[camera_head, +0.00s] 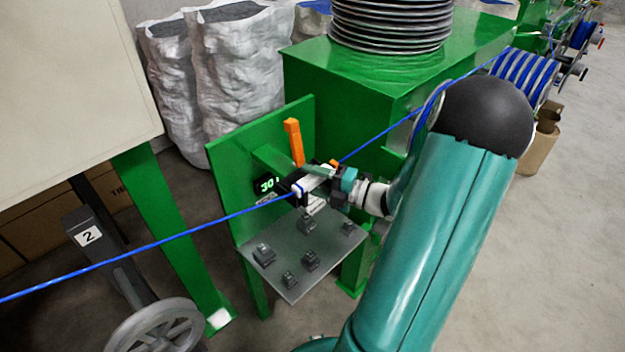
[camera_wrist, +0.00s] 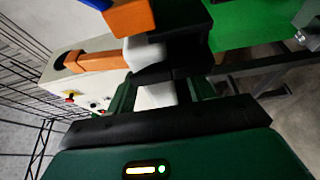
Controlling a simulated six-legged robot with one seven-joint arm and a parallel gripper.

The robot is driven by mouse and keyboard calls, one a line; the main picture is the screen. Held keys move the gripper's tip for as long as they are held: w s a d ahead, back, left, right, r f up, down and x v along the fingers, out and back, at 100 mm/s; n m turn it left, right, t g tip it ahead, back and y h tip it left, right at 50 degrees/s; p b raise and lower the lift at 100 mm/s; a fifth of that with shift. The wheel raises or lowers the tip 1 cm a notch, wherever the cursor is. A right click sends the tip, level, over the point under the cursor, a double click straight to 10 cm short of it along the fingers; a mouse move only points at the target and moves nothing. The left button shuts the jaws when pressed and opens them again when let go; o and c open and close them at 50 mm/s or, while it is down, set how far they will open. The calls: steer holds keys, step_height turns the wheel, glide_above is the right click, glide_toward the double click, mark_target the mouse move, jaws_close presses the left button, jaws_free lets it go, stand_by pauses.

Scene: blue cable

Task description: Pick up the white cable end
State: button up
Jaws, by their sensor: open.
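A blue cable (camera_head: 190,228) runs taut from the lower left to the green machine at the upper right and passes by my gripper. A white piece (camera_head: 317,180) shows where the cable meets my gripper (camera_head: 325,186) in the head view. I cannot clearly make out a white cable end there. In the wrist view a white block (camera_wrist: 145,52) lies just beyond my gripper (camera_wrist: 160,88), beside an orange part (camera_wrist: 130,17). A bit of blue (camera_wrist: 97,3) shows at the top edge. My gripper is open. Whether it touches the white piece is hidden.
A green panel (camera_head: 228,165) with a lit display (camera_head: 267,184) and an upright orange lever (camera_head: 294,142) stands close behind my gripper. Below is a grey shelf (camera_head: 295,282) with several dark blocks. A green machine (camera_head: 385,85) stands behind.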

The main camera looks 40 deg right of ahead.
steer(key=shift+w, duration=0.1)
steer(key=shift+c, duration=0.2)
steer(key=c, duration=1)
steer(key=shift+o, duration=0.2)
